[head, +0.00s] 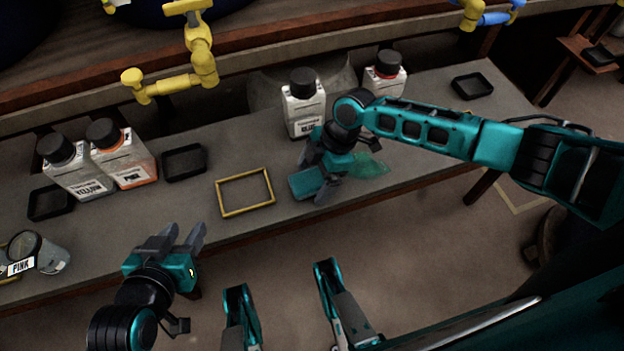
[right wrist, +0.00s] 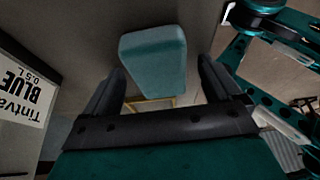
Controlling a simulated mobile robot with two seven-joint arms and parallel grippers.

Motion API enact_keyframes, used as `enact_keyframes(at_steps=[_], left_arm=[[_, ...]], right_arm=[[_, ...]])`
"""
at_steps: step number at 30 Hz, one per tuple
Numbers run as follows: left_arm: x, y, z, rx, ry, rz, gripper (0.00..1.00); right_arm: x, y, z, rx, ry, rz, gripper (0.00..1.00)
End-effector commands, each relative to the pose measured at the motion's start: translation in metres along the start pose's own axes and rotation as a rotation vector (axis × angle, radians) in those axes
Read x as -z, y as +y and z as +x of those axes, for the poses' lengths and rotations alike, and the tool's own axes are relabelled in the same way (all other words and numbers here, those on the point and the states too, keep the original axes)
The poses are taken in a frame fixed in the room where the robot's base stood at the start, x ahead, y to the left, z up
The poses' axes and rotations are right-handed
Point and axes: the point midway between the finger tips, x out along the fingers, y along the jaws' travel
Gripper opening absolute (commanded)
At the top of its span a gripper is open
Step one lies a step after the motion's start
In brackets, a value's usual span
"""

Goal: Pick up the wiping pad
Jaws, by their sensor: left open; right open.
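The wiping pad (head: 306,183) is a teal block on the grey bench, just left of my right gripper (head: 318,172) in the head view. In the right wrist view the pad (right wrist: 152,55) shows ahead of the open fingers of the right gripper (right wrist: 160,70), roughly between their tips. No contact with the pad can be made out. The gripper's fingers hide part of the pad in the head view. My left gripper (head: 184,235) is open and empty, in front of the bench edge at the left.
A yellow frame (head: 218,200) lies left of the pad. A greenish spill (head: 368,166) is right of it. The blue bottle (head: 303,112) stands close behind my right gripper. Yellow (head: 75,175) and pink (head: 125,160) bottles stand left; another bottle (head: 384,78) and black trays (head: 184,162) are around.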

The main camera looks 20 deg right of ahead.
Motion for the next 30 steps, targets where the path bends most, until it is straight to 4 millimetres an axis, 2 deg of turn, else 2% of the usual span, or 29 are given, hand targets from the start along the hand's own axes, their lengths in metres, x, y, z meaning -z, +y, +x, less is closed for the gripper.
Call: enact_keyframes(at_steps=[6, 24, 30], left_arm=[[-0.0018, -0.0007, 0.0007, 0.001, -0.004, 0.000, 0.43], [0.0001, -0.0005, 0.0001, 0.001, 0.000, 0.001, 0.43], [0.0011, -0.0002, -0.0003, 0.000, 0.002, 0.001, 0.43]], right_arm=[[0.0002, 0.0001, 0.0001, 0.000, 0.000, -0.001, 0.92], [0.0004, 0.0003, -0.0001, -0.001, 0.000, -0.001, 0.36], [0.0005, 0.0003, -0.0005, -0.001, 0.000, -0.001, 0.36]])
